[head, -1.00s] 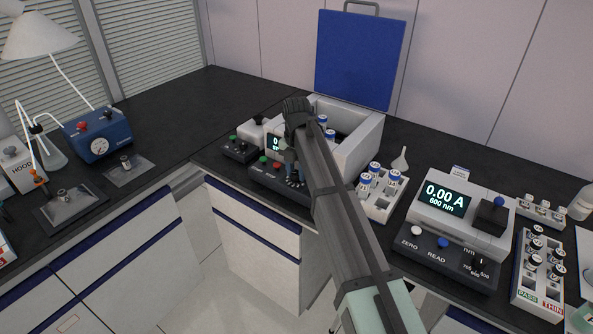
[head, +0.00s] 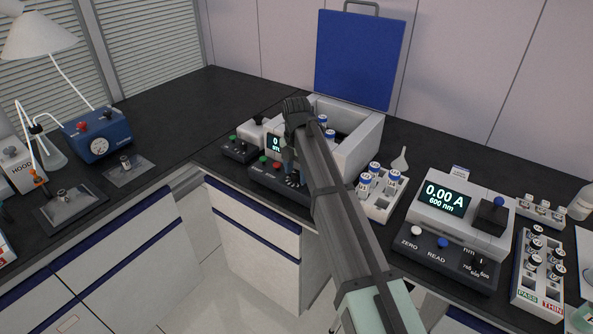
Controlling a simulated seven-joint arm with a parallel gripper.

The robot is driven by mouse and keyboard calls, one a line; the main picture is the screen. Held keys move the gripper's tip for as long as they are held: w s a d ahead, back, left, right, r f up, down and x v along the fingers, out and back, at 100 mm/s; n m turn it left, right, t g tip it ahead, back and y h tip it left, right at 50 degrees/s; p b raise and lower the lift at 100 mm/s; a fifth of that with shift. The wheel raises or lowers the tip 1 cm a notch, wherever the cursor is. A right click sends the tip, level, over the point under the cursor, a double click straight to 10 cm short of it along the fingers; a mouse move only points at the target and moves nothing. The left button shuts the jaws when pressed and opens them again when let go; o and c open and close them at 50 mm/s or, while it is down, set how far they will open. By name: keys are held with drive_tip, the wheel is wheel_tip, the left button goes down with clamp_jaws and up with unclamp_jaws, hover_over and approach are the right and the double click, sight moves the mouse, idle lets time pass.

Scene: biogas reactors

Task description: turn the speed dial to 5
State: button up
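The speed dial (head: 292,181) is a dark knob with white marks around it, on the sloped black front panel (head: 262,173) of the white machine with the raised blue lid. My arm hides the right part of the panel and part of the display (head: 274,143). The fingers overlap in this view, so I cannot tell whether they grip the knob. The dial's setting is too small to read.
The raised blue lid (head: 358,58) stands behind. A white vial rack (head: 381,204) is right of my arm, and a photometer (head: 458,210) reading 0.00 A stands farther right. The counter at back left is clear.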

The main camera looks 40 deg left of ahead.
sight(296, 173)
drive_tip(key=shift+r, duration=0.1)
wheel_tip(296, 173, up, 14)
idle(0.7)
drive_tip(key=shift+f, duration=0.2)
